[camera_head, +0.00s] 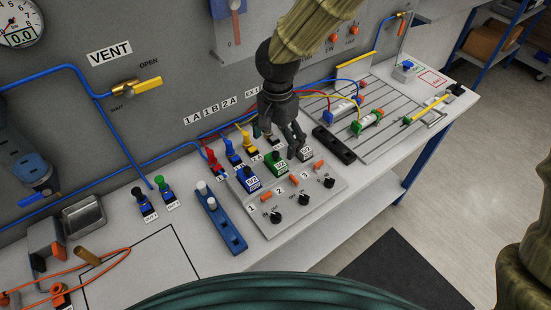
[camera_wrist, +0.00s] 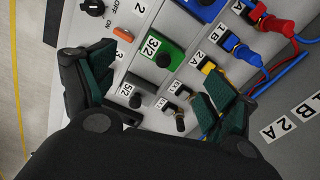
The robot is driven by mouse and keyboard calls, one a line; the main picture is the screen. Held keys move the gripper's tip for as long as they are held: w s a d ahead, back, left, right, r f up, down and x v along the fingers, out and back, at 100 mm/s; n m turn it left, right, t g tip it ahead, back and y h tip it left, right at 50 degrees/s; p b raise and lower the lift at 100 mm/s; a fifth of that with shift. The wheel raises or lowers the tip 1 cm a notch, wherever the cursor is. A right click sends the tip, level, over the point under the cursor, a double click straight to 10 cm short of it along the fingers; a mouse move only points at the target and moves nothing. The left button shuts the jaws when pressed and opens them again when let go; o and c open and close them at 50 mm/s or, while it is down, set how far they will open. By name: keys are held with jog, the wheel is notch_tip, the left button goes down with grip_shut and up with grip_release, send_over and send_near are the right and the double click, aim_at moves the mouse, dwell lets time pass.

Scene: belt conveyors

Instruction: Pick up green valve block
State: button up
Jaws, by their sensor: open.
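The green valve block (camera_head: 275,159) sits on a light grey panel (camera_head: 294,208), between a blue block (camera_head: 250,179) and a grey block (camera_head: 304,151). In the wrist view the green block (camera_wrist: 166,58) carries a "3/2" label and a dark round knob, and lies just above the space between the fingertips. My gripper (camera_head: 285,138) is open and empty, pointing down over the back of the panel near the green and grey blocks. In the wrist view its two fingers (camera_wrist: 156,88) are spread wide, with the grey "5/2" block (camera_wrist: 140,90) between them.
Red, blue and yellow plugs (camera_head: 232,150) with hoses stand behind the blocks. Black knobs and orange switches (camera_head: 277,217) are in front. A blue bar (camera_head: 224,225) lies left. A slotted plate (camera_head: 385,122) with fittings is at right. The wall panel rises close behind.

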aim_at(276, 153)
jog(key=shift+s+f, duration=0.25)
jog(key=shift+s, duration=0.1)
jog(key=shift+w+f, duration=0.1)
jog(key=shift+f, duration=0.25)
jog(key=shift+w+f, duration=0.9)
jog(key=shift+w, duration=0.05)
jog(key=shift+s+a+f+p, duration=0.15)
jog(key=shift+s+f+p, duration=0.4)
jog(key=shift+s+p, duration=0.25)
jog(key=f, duration=0.3)
jog(key=shift+w+f+p, duration=0.2)
jog(key=shift+w+p, duration=0.1)
jog(key=shift+p, duration=0.1)
jog(key=shift+s, duration=0.15)
jog(key=c, duration=1.1)
